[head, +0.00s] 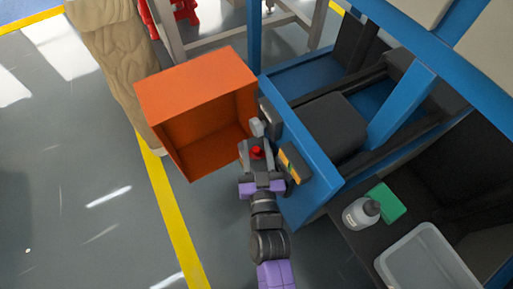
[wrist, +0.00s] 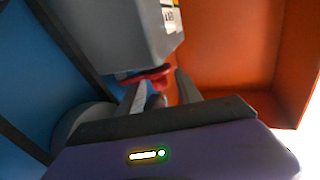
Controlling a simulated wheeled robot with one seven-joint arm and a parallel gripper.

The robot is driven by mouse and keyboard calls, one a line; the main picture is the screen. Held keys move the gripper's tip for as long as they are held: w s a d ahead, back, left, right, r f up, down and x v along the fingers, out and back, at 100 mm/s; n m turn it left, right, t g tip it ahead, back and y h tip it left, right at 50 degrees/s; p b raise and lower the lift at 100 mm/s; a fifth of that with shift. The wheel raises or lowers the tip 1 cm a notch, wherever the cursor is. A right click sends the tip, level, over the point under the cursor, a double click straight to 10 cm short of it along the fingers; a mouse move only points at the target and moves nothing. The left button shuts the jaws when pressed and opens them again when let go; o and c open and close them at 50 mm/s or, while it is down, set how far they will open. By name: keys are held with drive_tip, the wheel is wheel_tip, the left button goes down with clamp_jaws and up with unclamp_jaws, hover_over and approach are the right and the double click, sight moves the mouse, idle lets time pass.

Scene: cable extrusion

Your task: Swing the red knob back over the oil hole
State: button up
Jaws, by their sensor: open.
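The red knob (head: 256,152) sits on a grey fitting on the side of the blue machine, beside the orange box. In the wrist view the red knob (wrist: 152,75) shows under a grey block, just ahead of my fingers. My gripper (wrist: 158,90) is open, with one finger on each side of the space below the knob. I cannot tell whether a finger touches it. In the head view my purple hand lies just below the knob, and its fingertips are hard to make out. I cannot make out the oil hole in either view.
The orange box (head: 196,119) is open and close on the left of the knob. The blue machine frame (head: 298,157) is close on the right. A bottle (head: 361,212), a green block (head: 386,203) and a clear bin (head: 425,262) stand at the lower right. Floor is clear at left.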

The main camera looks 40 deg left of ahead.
clamp_jaws()
